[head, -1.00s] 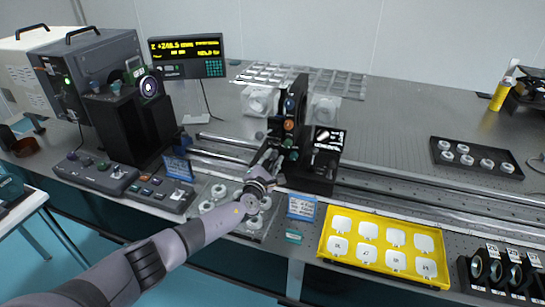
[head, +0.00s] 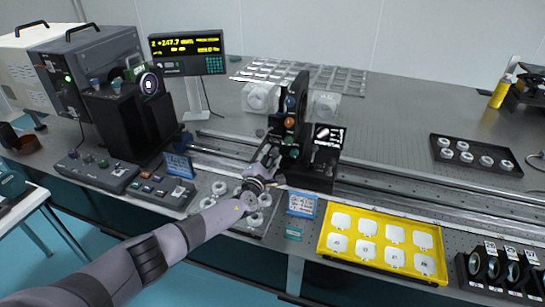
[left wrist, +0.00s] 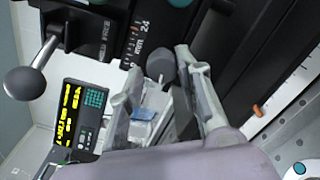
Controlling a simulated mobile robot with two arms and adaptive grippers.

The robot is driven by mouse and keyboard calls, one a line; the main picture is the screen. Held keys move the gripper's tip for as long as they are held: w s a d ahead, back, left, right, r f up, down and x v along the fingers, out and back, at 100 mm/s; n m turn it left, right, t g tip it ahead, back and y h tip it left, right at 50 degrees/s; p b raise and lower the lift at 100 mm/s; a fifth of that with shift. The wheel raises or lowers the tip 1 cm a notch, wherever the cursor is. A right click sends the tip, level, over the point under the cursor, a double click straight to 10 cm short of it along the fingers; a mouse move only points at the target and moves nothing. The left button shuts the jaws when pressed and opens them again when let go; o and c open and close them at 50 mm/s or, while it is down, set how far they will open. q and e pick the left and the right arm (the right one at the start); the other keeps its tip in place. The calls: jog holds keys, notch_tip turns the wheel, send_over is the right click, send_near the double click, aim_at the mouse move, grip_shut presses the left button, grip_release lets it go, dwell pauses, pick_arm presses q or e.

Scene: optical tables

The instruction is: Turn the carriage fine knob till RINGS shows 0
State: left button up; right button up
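The carriage (head: 318,178) stands on the rail in the head view, with dark upright parts and several knobs. My left gripper (head: 272,155) reaches its left side. In the left wrist view, a small dark grey knob (left wrist: 161,66), seemingly the fine knob, sits between the fingertips of my left gripper (left wrist: 158,66). The fingers flank it closely and look shut on it; the contact is partly hidden. The readout display (head: 187,50) shows yellow digits, about +247.7 on the top line; its lower line is too small to read. My right gripper is out of view.
A ball-ended lever (left wrist: 25,83) and a millimetre scale (left wrist: 137,40) are close to the gripper in the left wrist view. A yellow tray (head: 325,246) and blue label stand (head: 302,205) lie right of my arm. Control boxes (head: 97,172) stand to the left.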

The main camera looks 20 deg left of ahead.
pick_arm(q)
jog(key=o, duration=0.4)
jog(key=shift+a+r, duration=0.1)
jog(key=shift+a, duration=0.3)
jog(key=shift+c, duration=0.2)
jog(key=shift+d, duration=0.4)
jog(key=shift+s, duration=0.1)
jog(key=s, duration=1.1)
jog(key=shift+s, duration=0.4)
jog(key=shift+a, duration=0.1)
